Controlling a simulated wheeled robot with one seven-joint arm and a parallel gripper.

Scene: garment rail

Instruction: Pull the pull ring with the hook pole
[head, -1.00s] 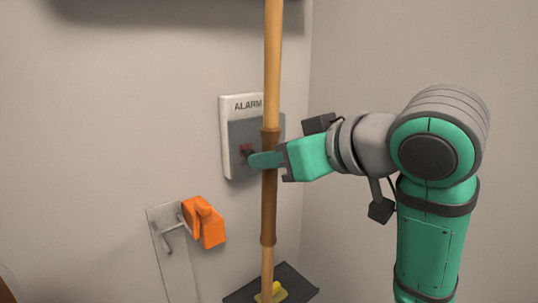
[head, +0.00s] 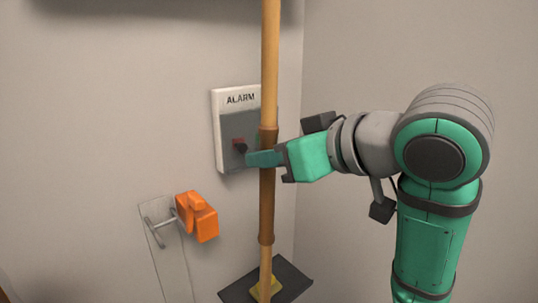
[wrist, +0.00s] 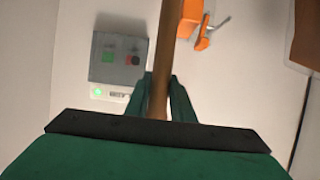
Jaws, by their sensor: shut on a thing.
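The hook pole (head: 267,205) is a long wooden pole with a darker brown grip section, standing nearly upright in the head view. Its top runs out of the frame, so its hook is not seen. My gripper (head: 262,158) is shut around the dark grip section. In the wrist view the pole (wrist: 160,75) runs up between the two green fingers (wrist: 160,100). The pull ring is not visible in either current view.
A white and grey alarm box (head: 223,125) is on the wall just behind the pole. An orange object (head: 198,216) hangs on a wall hook (head: 158,228) at lower left. A dark plate with a yellow piece (head: 262,285) is near the pole's lower end.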

